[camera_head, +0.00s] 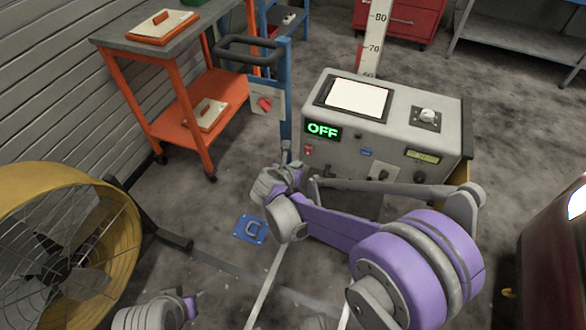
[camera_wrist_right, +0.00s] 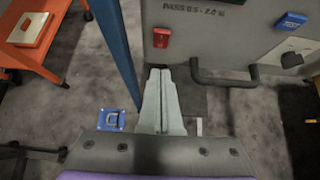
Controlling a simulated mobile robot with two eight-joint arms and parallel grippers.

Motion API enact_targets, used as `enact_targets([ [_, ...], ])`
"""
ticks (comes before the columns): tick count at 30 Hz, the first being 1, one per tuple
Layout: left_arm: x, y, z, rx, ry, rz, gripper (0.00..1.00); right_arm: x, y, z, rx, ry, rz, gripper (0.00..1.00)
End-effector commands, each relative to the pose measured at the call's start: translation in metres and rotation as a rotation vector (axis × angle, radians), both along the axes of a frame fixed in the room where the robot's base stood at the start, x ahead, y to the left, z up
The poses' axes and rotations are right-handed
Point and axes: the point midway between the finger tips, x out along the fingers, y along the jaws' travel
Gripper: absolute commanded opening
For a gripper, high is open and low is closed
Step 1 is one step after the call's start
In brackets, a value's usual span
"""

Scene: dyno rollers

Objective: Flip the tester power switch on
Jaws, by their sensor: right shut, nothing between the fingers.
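The tester (camera_head: 400,103) is a grey box with a blank pale screen on top. Its front display (camera_head: 323,131) reads OFF in green. A small red switch (camera_head: 308,149) sits on the front panel below the display. It also shows in the right wrist view (camera_wrist_right: 161,38), above the fingertips. My right gripper (camera_head: 290,163) is close in front of the panel, just below and left of the red switch. In the right wrist view its fingers (camera_wrist_right: 159,72) are together and empty, apart from the switch. My left gripper (camera_head: 192,303) shows partly at the bottom left; its jaws are unclear.
A blue post (camera_head: 286,105) with a red rotary knob (camera_head: 265,104) on a white box stands left of the tester. A handle (camera_wrist_right: 225,80) sticks out below the panel. A yellow fan (camera_head: 55,250) and an orange cart (camera_head: 190,125) stand at left.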

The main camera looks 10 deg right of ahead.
Motion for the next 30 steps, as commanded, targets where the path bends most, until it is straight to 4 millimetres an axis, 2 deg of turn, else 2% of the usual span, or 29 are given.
enact_targets([
  [1, 0.0, 0.0, -0.005, 0.0, 0.002, 0.0, 0.5, 0.008, -0.006, -0.009, -0.001, 0.001, -0.002, 0.0],
  [4, 0.001, 0.0, -0.009, 0.0, 0.003, 0.0, 0.5, 0.021, -0.015, -0.021, 0.0, 0.0, -0.002, 0.0],
  [12, 0.001, 0.0, -0.011, 0.0, 0.004, 0.0, 0.5, 0.048, -0.033, -0.013, 0.0, 0.0, -0.001, 0.0],
  [30, 0.001, 0.0, -0.007, 0.0, 0.003, 0.0, 0.5, 0.058, -0.04, -0.008, 0.034, 0.049, -0.004, 0.0],
])
